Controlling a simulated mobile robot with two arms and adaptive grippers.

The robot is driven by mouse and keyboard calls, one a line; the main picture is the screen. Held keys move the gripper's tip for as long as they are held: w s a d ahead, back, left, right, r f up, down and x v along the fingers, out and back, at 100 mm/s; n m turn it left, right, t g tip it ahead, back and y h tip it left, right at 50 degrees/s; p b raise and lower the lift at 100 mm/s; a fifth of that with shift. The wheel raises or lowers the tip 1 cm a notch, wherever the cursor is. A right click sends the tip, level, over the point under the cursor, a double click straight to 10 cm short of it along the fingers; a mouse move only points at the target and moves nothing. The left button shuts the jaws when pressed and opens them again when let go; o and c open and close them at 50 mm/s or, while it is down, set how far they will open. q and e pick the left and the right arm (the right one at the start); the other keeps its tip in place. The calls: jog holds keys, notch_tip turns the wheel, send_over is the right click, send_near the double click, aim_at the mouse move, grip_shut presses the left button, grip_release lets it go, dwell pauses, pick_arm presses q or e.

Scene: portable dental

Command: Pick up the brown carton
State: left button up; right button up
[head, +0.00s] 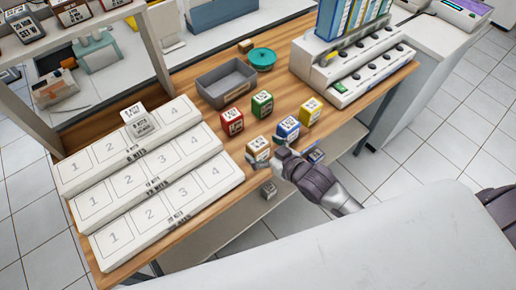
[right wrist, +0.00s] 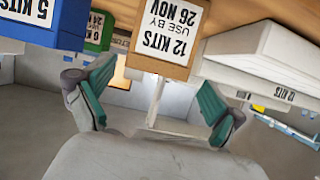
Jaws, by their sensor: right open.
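The brown carton (head: 257,151) stands near the front edge of the wooden worktop, with a white label. In the right wrist view the brown carton (right wrist: 150,30) shows its label upside down, reading 12 KITS, USE BY 26 NOV. My right gripper (head: 280,152) is just right of the carton at the worktop's front edge. In the right wrist view my right gripper (right wrist: 154,88) is open, its green-padded fingers spread wide with nothing between them. The carton lies just beyond the fingertips, and I see no contact. My left gripper is not in view.
A blue carton (head: 288,128) stands close by the gripper. Red (head: 232,121), green (head: 262,105) and yellow (head: 311,111) cartons stand behind. White numbered steps (head: 150,190) fill the left. A grey bin (head: 226,82) and teal round object (head: 262,58) are at the back.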

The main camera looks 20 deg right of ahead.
aim_at(254, 141)
jog(key=shift+p+x, duration=0.6)
jog(key=shift+x, duration=2.2)
jog(key=shift+d, duration=0.15)
jog(key=c, duration=1.2)
